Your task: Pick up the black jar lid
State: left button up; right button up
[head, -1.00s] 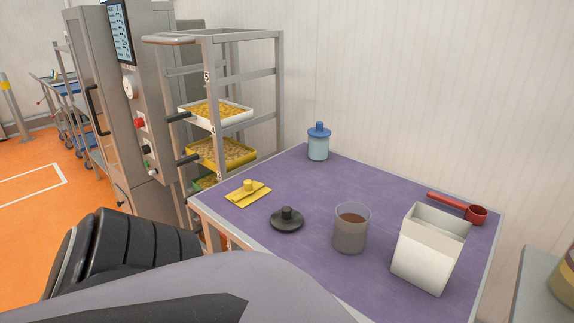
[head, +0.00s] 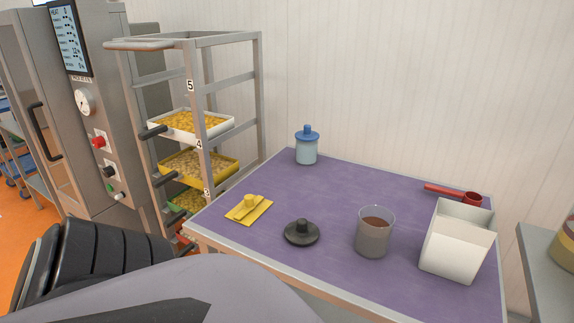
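The black jar lid (head: 301,233) lies on the purple-topped table (head: 345,189), knob up, near the front edge. To its right stands a clear jar (head: 373,233) with brown contents and no lid on it. My arm covers the bottom left of the head view. Neither of my grippers can be seen, and nothing touches the lid.
A blue-lidded jar (head: 307,146) stands at the back, a white container (head: 456,241) and red scoop (head: 455,194) at the right. A tray rack (head: 259,100) stands behind the table's left side.

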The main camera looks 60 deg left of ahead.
aim_at(301, 232)
jog(key=k+j, duration=0.5)
jog(key=j, duration=0.6)
jog(key=i, duration=0.2)
jog(key=z, duration=0.05)
